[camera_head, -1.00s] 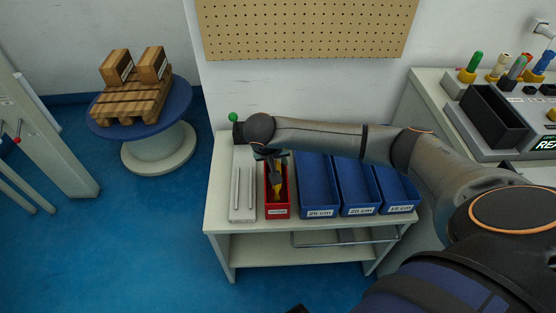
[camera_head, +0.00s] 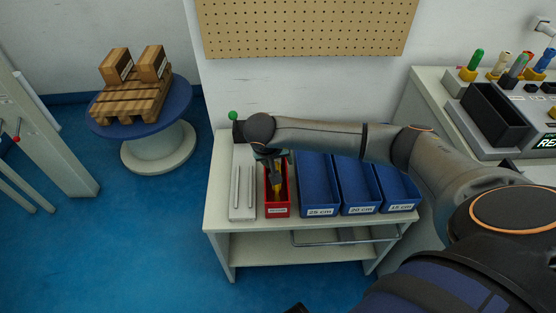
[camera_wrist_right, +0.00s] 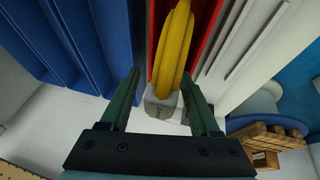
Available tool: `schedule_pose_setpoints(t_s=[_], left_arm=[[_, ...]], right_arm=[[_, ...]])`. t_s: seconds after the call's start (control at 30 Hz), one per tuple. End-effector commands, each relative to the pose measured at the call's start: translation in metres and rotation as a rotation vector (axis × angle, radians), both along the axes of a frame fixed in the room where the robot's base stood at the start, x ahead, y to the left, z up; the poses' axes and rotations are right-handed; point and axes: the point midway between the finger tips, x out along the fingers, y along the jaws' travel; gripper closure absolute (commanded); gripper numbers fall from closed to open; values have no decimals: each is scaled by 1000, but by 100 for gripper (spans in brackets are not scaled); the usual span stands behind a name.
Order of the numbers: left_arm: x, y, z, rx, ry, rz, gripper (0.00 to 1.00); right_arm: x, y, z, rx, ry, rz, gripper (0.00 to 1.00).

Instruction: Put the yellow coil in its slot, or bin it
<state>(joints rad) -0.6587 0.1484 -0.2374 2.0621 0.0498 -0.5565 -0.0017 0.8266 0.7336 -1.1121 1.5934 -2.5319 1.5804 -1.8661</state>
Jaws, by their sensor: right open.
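The yellow coil (camera_wrist_right: 174,45) lies inside the red bin (camera_head: 283,211), with a grey block-like end (camera_wrist_right: 162,103) towards my gripper in the right wrist view. My right gripper (camera_wrist_right: 160,85) is open above the red bin, its two fingers on either side of the coil's near end and apart from it. In the head view my right gripper (camera_head: 275,183) hides most of the bin's inside. My left gripper is not in view.
Blue bins labelled 25 cm (camera_head: 319,197), 20 cm (camera_head: 357,195) and 15 cm (camera_head: 396,192) stand right of the red bin. A white slotted tray (camera_head: 242,204) is on its left. A bench (camera_head: 432,92) with coloured connectors stands at the right.

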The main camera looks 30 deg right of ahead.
Motion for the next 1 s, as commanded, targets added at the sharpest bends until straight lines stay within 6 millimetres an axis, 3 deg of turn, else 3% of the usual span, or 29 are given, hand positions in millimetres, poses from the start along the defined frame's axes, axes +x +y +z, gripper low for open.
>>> schedule_pose_setpoints(t_s=[0.23, 0.7, 1.0], left_arm=[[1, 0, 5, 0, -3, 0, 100], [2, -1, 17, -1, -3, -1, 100], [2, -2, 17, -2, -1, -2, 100]], right_arm=[[-1, 3, 7, 1, 0, 1, 37], [-23, 36, 93, 0, -3, 2, 37], [-29, 44, 113, 0, 0, 0, 37]])
